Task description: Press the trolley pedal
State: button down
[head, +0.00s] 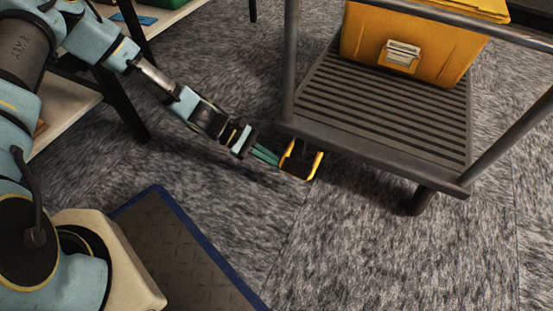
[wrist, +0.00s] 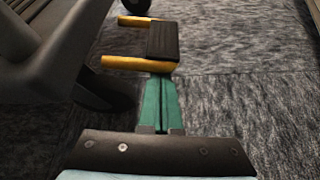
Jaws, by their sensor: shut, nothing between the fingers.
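The trolley (head: 390,140) has a ribbed dark platform and grey tube frame. Its pedal (head: 300,158), a black pad between yellow side arms, sticks out low at the trolley's near left corner in the head view. My gripper (head: 275,160) is shut, with its green fingertips at the pedal's left side. In the wrist view the pedal's black pad (wrist: 163,41) lies just beyond the shut green fingers (wrist: 160,78). The tips overlap the near yellow arm in the picture; I cannot tell whether they touch it. The trolley's grey edge (wrist: 60,50) fills the left.
A yellow bin (head: 420,45) stands on the trolley platform. A caster (head: 418,200) shows under its near right corner. A shelf unit (head: 70,115) with dark legs stands at the left. A dark blue-edged mat (head: 185,250) lies in front. The carpet right of the mat is clear.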

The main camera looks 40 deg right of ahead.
jog(key=shift+r, duration=0.2)
jog(key=r+n+y+p, duration=0.1)
jog(key=p, duration=0.2)
jog(key=r+n+g+y+p, duration=0.1)
jog(key=n+p, duration=0.1)
jog(key=p, duration=0.1)
jog(key=shift+s+a+r+y+p, duration=0.15)
jog(key=shift+a+r+y+p, duration=0.05)
jog(key=shift+r+y+p, duration=0.2)
jog(key=shift+r+p, duration=0.2)
jog(key=shift+p, duration=0.25)
jog(key=shift+d+r, duration=0.1)
jog(key=p, duration=0.2)
send_near(285, 164)
jog(key=shift+w+a+f, duration=0.3)
jog(key=shift+w+f, duration=0.15)
jog(key=shift+f, duration=0.1)
jog(key=shift+w+a+f, duration=0.35)
jog(key=shift+w+f, duration=0.1)
jog(key=shift+f, duration=0.15)
